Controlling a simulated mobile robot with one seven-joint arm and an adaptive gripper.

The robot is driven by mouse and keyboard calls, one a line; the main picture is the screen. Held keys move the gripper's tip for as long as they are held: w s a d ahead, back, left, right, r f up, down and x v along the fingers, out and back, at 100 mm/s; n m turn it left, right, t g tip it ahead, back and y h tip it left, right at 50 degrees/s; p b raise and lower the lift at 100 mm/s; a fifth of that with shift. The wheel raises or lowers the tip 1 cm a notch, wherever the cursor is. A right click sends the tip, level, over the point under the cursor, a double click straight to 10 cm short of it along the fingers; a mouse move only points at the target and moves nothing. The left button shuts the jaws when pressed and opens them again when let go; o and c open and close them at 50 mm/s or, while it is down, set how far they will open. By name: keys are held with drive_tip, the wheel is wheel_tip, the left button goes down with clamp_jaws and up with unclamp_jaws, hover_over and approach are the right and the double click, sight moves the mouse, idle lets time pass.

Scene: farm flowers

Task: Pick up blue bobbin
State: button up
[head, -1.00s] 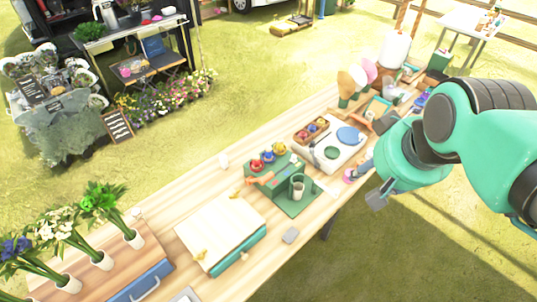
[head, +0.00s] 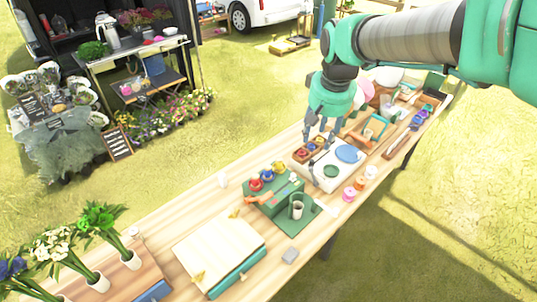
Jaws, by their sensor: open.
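A small wooden tray (head: 296,159) holds small coloured round pieces, one looking blue and one red; they are too small to tell clearly as bobbins. My gripper (head: 318,139) is open, pointing down just over this tray, and its fingers partly hide the pieces. I cannot tell whether the fingers touch anything. A larger blue round item (head: 267,175) sits on a green box (head: 262,198), between a red one (head: 255,185) and a yellow one (head: 279,167). This group is left of my gripper and apart from it.
A white board (head: 320,182) with a blue disc (head: 349,153) and a green disc (head: 331,171) lies close beside my gripper. A wooden frame (head: 367,130) stands to the right. A white-topped box (head: 217,236) and potted flowers occupy the left.

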drive_tip(key=w+a+f+n+g, duration=0.1)
drive_tip(key=w+a+f, duration=0.3)
drive_tip(key=w+f, duration=0.15)
drive_tip(key=w+a+f+g, duration=0.1)
drive_tip(key=w+a+f, duration=0.3)
drive_tip(key=w, duration=0.3)
hover_over(267, 167)
wheel_tip(267, 167, down, 13)
drive_tip(key=shift+n+g, duration=0.4)
drive_tip(key=shift+d+f+b, duration=0.1)
drive_tip(key=shift+f+b, duration=0.4)
drive_tip(key=shift+f, duration=3.7)
drive_tip(key=shift+f+b, duration=0.55)
drive_tip(key=shift+f, duration=2.05)
